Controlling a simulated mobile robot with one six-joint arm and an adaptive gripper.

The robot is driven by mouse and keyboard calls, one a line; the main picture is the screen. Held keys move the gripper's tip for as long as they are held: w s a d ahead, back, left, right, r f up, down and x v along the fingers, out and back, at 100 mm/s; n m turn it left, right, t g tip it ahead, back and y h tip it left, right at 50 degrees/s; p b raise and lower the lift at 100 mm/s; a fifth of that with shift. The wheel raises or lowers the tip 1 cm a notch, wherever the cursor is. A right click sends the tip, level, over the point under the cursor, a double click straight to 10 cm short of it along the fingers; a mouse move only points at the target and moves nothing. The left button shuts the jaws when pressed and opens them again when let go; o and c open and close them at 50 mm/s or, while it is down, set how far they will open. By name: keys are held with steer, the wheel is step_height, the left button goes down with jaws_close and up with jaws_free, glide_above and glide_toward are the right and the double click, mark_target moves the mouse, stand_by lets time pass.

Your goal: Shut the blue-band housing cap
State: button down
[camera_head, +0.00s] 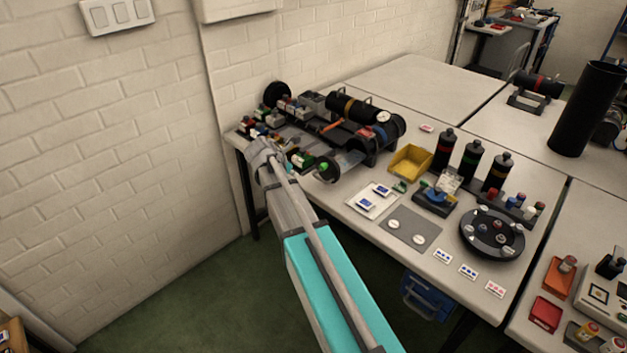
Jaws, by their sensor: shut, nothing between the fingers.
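A black cylinder housing (350,109) lies on its side at the back left of the table. Another round dark piece (327,169) with a green part stands in front, beside a clear part. I cannot tell which is the blue-band cap or how far it is open. My arm reaches to the table's left end. Its far end hides the gripper, and no fingers can be made out.
A yellow bin (410,161), several banded black bottles (469,160) and a round black tray (492,234) stand to the right. Small crowded parts surround my arm's end. The brick wall (120,130) is close on the left. The rear table (430,83) is mostly bare.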

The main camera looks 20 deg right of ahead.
steer(key=shift+w+d+r+b+x, duration=0.1)
steer(key=shift+d+r+b+x, duration=0.2)
steer(key=shift+b+x, duration=1.55)
steer(key=shift+w+d+r+b+x, duration=0.2)
steer(key=shift+b+x, duration=0.8)
steer(key=shift+x, duration=1.55)
steer(key=shift+d+r+b+x, duration=0.3)
steer(key=shift+d+b+x, duration=0.15)
steer(key=shift+b+x, duration=1.35)
steer(key=shift+w+d+f+p, duration=0.1)
steer(key=shift+d+f+p, duration=0.1)
steer(key=shift+f+p, duration=0.15)
